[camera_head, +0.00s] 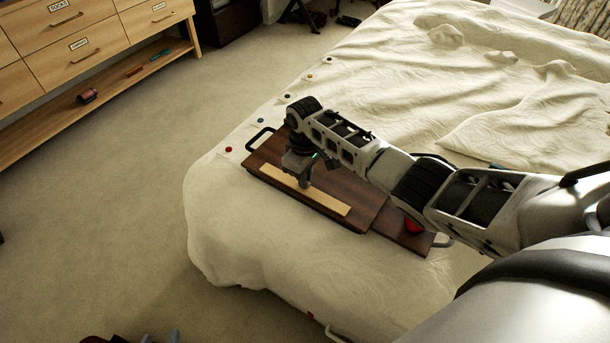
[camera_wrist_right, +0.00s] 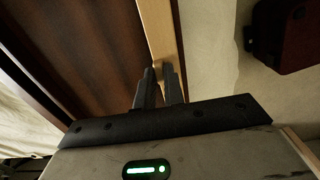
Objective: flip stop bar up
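The stop bar appears to be the long pale wooden strip (camera_head: 325,199) along the near edge of a dark brown wooden board (camera_head: 350,190) on the bed. It lies along the board and also shows in the right wrist view (camera_wrist_right: 157,28). My right gripper (camera_head: 304,185) points down over the strip, left of its middle. In the right wrist view its two fingers (camera_wrist_right: 159,70) are close together at the strip, with a narrow gap between them. Whether the strip is between them or they only touch it is unclear. I cannot make out my left gripper.
A dark handle (camera_head: 258,138) sticks out at the board's left end. A red round part (camera_head: 413,227) is at its right end. The board lies near the edge of the cream-covered bed (camera_head: 235,240). A dresser (camera_head: 85,50) stands back left. Carpet between is mostly clear.

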